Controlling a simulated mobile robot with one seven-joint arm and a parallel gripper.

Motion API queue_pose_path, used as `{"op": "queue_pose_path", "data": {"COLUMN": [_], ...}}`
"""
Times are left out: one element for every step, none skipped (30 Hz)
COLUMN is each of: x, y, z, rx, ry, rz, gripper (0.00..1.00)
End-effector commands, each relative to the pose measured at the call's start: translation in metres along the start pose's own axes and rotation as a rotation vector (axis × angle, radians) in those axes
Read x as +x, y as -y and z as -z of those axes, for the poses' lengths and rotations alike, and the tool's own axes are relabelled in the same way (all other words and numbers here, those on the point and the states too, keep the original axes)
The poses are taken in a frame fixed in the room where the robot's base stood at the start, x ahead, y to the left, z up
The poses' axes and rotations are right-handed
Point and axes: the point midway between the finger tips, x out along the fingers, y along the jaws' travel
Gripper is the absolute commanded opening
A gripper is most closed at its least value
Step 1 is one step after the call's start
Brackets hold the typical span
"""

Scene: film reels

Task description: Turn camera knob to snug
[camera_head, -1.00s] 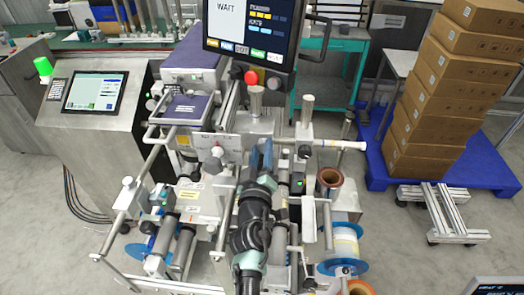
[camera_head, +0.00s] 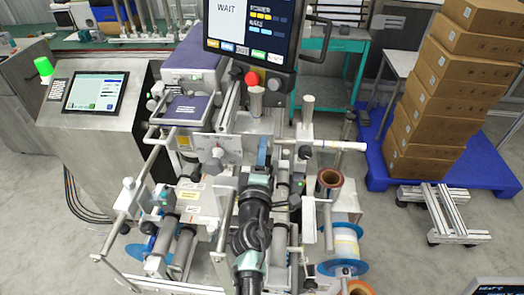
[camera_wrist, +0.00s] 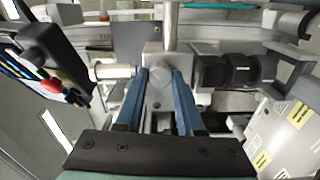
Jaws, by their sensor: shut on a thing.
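My gripper (camera_wrist: 160,75) shows in the wrist view with its two blue fingers either side of a round grey knob (camera_wrist: 160,92) on a light metal block. The fingers are shut on this knob, which looks like the camera knob. A black cylindrical camera body (camera_wrist: 235,70) sits just right of the fingers. In the head view my gripper (camera_head: 262,150) reaches into the middle of the machine, its fingers seen nearly edge-on. The knob is hidden there by the gripper and nearby parts.
A metal rail and posts (camera_head: 308,105) stand close behind my gripper. A grey plate with a round part (camera_head: 216,153) is to its left. Film reels (camera_head: 343,242) hang at the right. A touch screen (camera_head: 250,30) stands above.

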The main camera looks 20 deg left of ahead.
Motion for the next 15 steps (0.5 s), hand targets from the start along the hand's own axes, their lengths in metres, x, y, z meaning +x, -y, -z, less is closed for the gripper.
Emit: {"op": "queue_pose_path", "data": {"x": [-0.0002,-0.0002,-0.0002,-0.0002,-0.0002,-0.0003,-0.0002,-0.0003,-0.0003,-0.0003,-0.0003,-0.0003,-0.0003,-0.0003,-0.0003], "y": [0.0012,0.0012,0.0013,0.0013,0.0013,0.0013,0.0014,0.0014,0.0014,0.0014,0.0014,0.0014,0.0014,0.0014,0.0015], "z": [-0.0004,-0.0003,-0.0002,-0.0002,-0.0002,-0.0001,-0.0001,-0.0001,-0.0001,-0.0001,-0.0001,-0.0001,-0.0002,-0.0002,-0.0002], "rx": [-0.015,-0.024,-0.034,-0.040,-0.045,-0.051,-0.055,-0.058,-0.061,-0.063,-0.064,-0.065,-0.065,-0.065,-0.065], "ry": [0.001,0.001,0.001,0.001,0.001,0.001,0.001,0.001,0.001,0.001,0.001,0.001,0.001,0.001,0.001], "rz": [0.003,0.003,0.003,0.003,0.003,0.003,0.003,0.003,0.003,0.003,0.003,0.003,0.003,0.003,0.003], "gripper": [0.00,0.00,0.00,0.00,0.00,0.00,0.00,0.00,0.00,0.00,0.00,0.00,0.00,0.00,0.00]}}
